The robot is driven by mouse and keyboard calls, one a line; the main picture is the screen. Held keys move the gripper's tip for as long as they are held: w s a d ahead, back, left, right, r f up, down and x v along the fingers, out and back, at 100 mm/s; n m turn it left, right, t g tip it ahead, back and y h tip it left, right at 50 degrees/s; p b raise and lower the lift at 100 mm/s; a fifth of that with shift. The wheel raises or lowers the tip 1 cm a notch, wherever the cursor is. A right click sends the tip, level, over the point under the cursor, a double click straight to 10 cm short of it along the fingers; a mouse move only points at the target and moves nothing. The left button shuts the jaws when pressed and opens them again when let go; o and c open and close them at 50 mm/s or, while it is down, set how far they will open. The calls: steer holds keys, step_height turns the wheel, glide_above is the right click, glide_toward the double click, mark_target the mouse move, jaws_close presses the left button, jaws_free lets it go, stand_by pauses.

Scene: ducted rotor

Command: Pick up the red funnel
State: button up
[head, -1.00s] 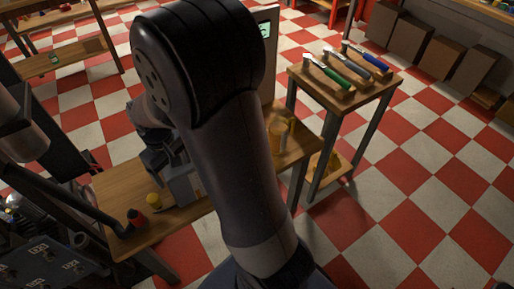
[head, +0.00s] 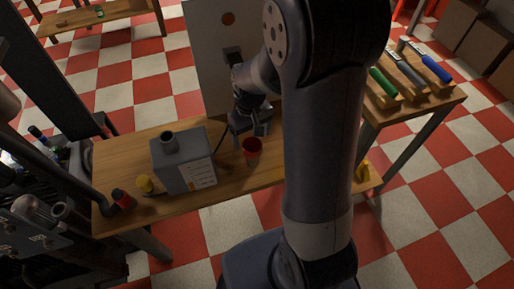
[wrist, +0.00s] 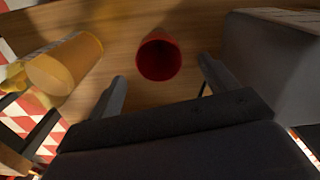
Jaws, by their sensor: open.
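The red funnel (head: 252,148) stands on the wooden table, right of the grey box, in the head view. In the wrist view the red funnel (wrist: 158,58) shows its round mouth, just beyond the fingertips and roughly midway between them. My gripper (head: 250,132) is above and beside the funnel in the head view. In the wrist view my gripper (wrist: 162,78) is open, with a finger to each side and nothing between the jaws. I cannot tell the exact gap between fingertips and funnel.
A grey box (head: 184,165) with a spout and label stands left of the funnel; it edges the wrist view at right. A yellow translucent cylinder (wrist: 65,65) is at left there. A yellow item (head: 145,184) and a red-black one (head: 123,199) sit at the table's left end.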

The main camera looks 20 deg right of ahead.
mark_target(252, 144)
step_height(252, 144, down, 8)
steer(key=shift+d+r+b, duration=0.1)
steer(key=shift+r+b, duration=0.1)
steer(key=shift+b, duration=0.3)
steer(key=shift+c, duration=0.2)
steer(key=c, duration=1)
